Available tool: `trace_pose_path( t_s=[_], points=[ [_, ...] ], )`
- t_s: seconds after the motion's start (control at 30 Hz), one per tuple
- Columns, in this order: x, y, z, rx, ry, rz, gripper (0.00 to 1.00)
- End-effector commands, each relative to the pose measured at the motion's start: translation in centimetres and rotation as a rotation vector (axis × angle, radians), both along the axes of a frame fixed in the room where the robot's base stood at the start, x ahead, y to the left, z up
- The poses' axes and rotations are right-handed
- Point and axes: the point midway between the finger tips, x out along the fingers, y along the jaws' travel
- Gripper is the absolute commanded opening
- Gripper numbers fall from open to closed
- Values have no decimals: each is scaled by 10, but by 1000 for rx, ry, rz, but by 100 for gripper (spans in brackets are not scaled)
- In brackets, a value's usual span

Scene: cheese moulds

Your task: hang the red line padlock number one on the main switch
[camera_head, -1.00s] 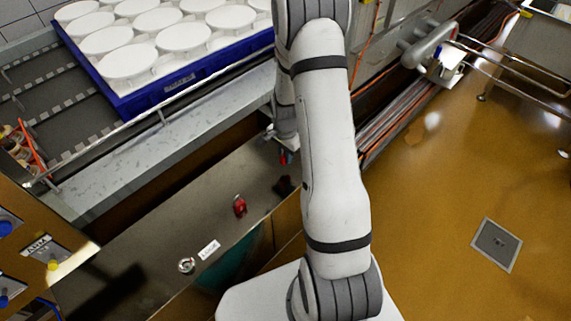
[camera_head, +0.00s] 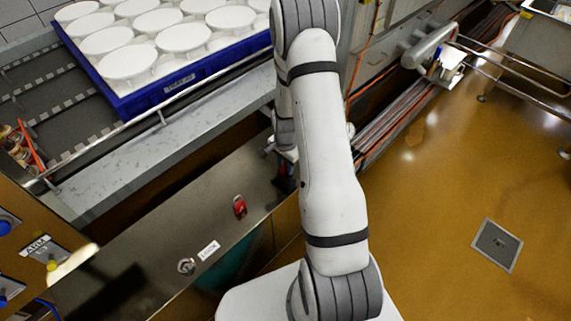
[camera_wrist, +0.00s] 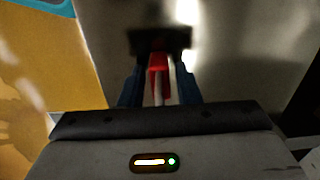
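In the wrist view a red padlock (camera_wrist: 158,63) is between the two dark blue fingers of my gripper (camera_wrist: 159,72), with a pale bar running from it toward the camera. I cannot tell whether the fingers touch it. In the head view my gripper (camera_head: 287,155) is over the far right end of the dark panel, and my arm hides most of it. A second red item, which looks like a padlock (camera_head: 239,206), sits on the panel. A small round metal fitting, perhaps the main switch (camera_head: 186,266), is nearer, beside a white label (camera_head: 208,250).
A blue tray (camera_head: 180,91) of white round moulds stands on the conveyor at the upper left. A control panel with blue and yellow buttons (camera_head: 52,265) is at the lower left. The brown floor (camera_head: 430,220) at right is open.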

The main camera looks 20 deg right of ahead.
Motion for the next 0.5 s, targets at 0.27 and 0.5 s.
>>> trace_pose_path(
  t_s=[0.27,0.5],
  points=[
    [0,0,0,0,0,-1,39],
    [1,-1,9,-1,-4,-1,39]
  ],
)
